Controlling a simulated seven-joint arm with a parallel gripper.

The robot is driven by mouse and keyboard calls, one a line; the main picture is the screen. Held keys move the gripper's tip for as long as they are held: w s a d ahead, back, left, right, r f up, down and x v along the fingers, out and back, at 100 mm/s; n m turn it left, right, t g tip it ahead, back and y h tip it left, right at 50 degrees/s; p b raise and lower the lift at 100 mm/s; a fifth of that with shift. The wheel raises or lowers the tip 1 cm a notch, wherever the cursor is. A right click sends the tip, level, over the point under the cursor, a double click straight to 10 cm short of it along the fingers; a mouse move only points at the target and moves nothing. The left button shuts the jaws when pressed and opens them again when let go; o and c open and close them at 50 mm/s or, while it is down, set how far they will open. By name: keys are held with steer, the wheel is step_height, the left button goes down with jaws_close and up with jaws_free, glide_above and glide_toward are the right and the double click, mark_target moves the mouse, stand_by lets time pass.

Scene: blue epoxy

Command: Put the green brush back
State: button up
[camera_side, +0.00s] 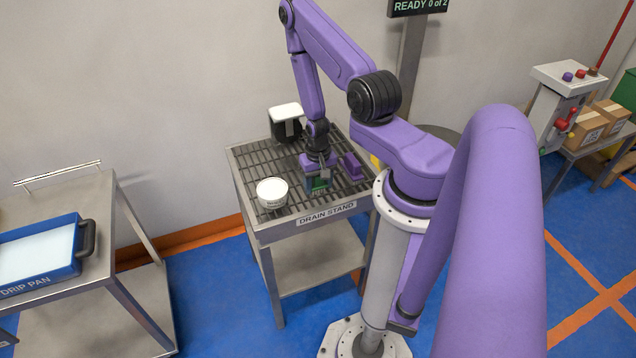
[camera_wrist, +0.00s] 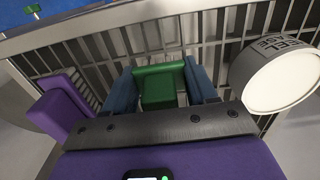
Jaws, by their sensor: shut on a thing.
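The green brush (camera_wrist: 160,88) is between the two blue fingers of my gripper (camera_wrist: 163,88) in the wrist view. The fingers are shut on it, one on each side. In the side view my gripper (camera_side: 319,183) points down at the front middle of the drain stand (camera_side: 327,213), with a bit of the green brush (camera_side: 319,184) showing. The stand has a slatted metal top. I cannot tell whether the brush touches the slats.
A white round tub (camera_side: 272,193) stands left of my gripper; it also shows in the wrist view (camera_wrist: 275,75). A black container with a white top (camera_side: 286,122) stands behind. A blue drip pan (camera_side: 40,255) sits on a separate cart at left.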

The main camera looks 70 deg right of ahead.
steer(key=shift+f, duration=0.1)
steer(key=o, duration=0.9)
steer(key=shift+o, duration=0.2)
